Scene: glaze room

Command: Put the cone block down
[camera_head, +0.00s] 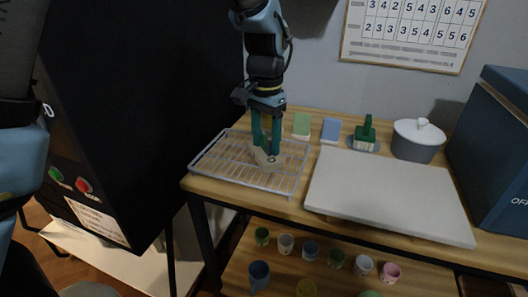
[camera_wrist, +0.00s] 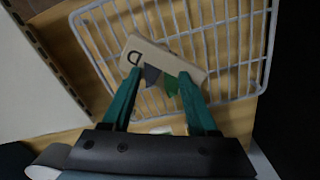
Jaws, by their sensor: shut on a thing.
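The cone block (camera_wrist: 152,50) is a pale beige bar with a dark letter D on its face and a grey and a green cone on it. In the wrist view it lies slantwise between the green fingers of my gripper (camera_wrist: 161,76), which is shut on it. In the head view the block (camera_head: 267,160) is at the fingertips of my gripper (camera_head: 267,146), over the middle of the white wire rack (camera_head: 216,173). I cannot tell whether it touches the rack. The rack's wires also show around the block in the wrist view (camera_wrist: 222,92).
A lidded grey pot (camera_head: 418,140) and a pale board (camera_head: 390,190) are to the right. A black cabinet (camera_head: 140,100) stands left. Several cups are on the shelf below.

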